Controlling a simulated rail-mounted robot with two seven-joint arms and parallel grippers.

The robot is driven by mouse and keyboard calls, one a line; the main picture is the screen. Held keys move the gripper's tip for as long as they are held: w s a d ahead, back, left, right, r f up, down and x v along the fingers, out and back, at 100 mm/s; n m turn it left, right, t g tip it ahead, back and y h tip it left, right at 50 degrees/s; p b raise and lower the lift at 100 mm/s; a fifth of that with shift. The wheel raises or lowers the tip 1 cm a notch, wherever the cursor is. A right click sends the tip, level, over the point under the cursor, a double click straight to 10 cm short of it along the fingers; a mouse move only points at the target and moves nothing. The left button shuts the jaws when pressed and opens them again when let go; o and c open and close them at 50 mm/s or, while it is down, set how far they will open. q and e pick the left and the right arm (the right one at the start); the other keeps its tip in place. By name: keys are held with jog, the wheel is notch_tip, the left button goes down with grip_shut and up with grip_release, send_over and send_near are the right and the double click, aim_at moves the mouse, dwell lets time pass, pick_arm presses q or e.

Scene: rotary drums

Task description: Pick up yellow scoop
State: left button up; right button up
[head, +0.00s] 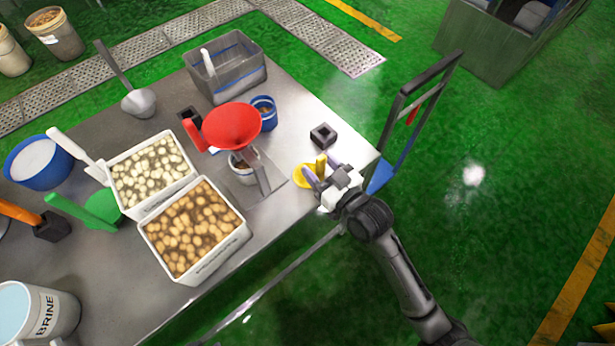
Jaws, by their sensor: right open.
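The yellow scoop (304,175) is near the right corner of the metal table. Its round part lies to the left of my right gripper, and a short yellow upright part (321,164) rises close to the fingers. My right gripper (325,180) is open, with its grey-purple fingers at the scoop; part of the scoop is hidden behind them. I cannot tell whether the fingers touch it. My left gripper is not in view.
A black square block (323,136) stands just behind the scoop. A red funnel (231,126), a blue cup (264,112) and white tubs of pieces (245,232) stand to the left. A trolley frame (401,100) is beside the table's right edge.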

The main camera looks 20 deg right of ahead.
grip_shut()
dwell(0.6)
